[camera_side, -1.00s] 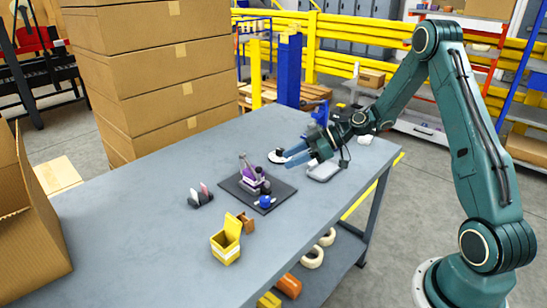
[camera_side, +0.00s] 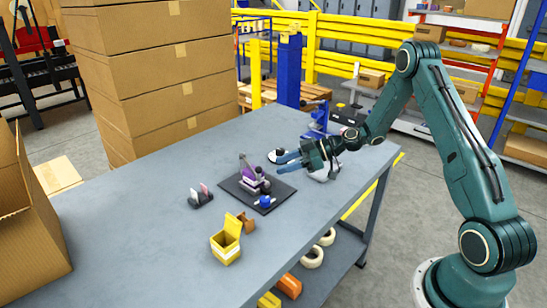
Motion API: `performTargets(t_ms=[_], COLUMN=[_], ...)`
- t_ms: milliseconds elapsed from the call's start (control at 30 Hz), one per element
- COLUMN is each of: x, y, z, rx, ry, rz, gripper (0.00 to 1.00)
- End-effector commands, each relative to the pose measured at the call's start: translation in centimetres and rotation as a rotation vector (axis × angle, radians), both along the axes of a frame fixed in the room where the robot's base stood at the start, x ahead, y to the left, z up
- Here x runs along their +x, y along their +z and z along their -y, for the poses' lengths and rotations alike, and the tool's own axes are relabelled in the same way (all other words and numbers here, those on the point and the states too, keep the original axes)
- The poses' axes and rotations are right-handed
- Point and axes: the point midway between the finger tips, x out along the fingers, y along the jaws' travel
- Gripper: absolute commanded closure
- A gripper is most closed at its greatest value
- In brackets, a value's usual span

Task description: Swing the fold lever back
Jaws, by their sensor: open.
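The small folder gluer (camera_side: 250,176), with purple and grey parts, stands on a dark square mat (camera_side: 236,185) on the table. A grey lever-like bar tilts up at its upper left; I cannot tell for sure that it is the fold lever. A dark round knob (camera_side: 265,187) and a blue part (camera_side: 265,201) sit at its front right. My gripper (camera_side: 287,163) is to the right of the gluer, above the table and apart from it. Its two blue fingers are spread and empty, pointing left toward the gluer.
A yellow open box (camera_side: 226,244) and a brown piece (camera_side: 246,222) stand in front of the mat. A dark holder (camera_side: 200,200) with small upright pieces is to the left. A white disc with a dark top (camera_side: 277,156) lies behind my fingers. The grey table (camera_side: 130,225) is clear at left.

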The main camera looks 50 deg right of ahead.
Motion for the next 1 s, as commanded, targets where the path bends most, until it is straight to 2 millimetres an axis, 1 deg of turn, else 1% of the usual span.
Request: performTargets(t_ms=[33,333,600,800,1000], x=[0.5,3.6,6.0,6.9,7.1], y=[-0.4,-2.1,-3.5,-4.0,-4.0], z=[-0.6,-3.5,-5.7,-6.5,-6.7], rx=[-0.001,0.000,0.000,0.000,0.000], ry=[0.002,0.003,0.001,0.001,-0.001], rz=[-0.001,0.000,0.000,0.000,0.000], gripper=[0.59,0.59,0.59,0.59,0.59])
